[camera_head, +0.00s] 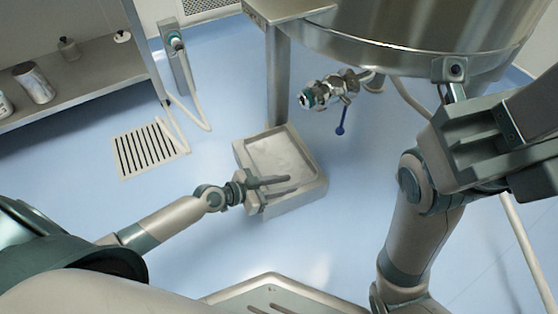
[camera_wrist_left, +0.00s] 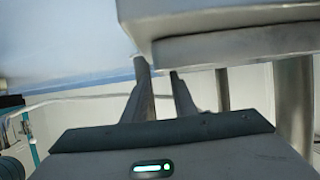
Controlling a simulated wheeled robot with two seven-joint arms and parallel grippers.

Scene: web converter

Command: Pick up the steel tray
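The steel tray (camera_head: 282,152) is a shallow square pan with a raised rim, low beside the steel leg under the large vessel. Its near side also shows as a pale slab in the left wrist view (camera_wrist_left: 235,47). My left gripper (camera_head: 289,184) is at the tray's near left side, its two dark fingers apart with nothing seen between them. In the left wrist view the fingers (camera_wrist_left: 157,66) point away, just below and left of the slab; I cannot tell whether they touch it. My right arm is at the right; its gripper's fingers are not clear.
A large steel vessel (camera_head: 405,50) hangs over the upper right. A valve with a blue handle (camera_head: 335,92) sticks out above the tray's right side. A floor drain grate (camera_head: 148,149) lies left. A shelf with containers (camera_head: 75,77) is upper left. Blue floor is open between.

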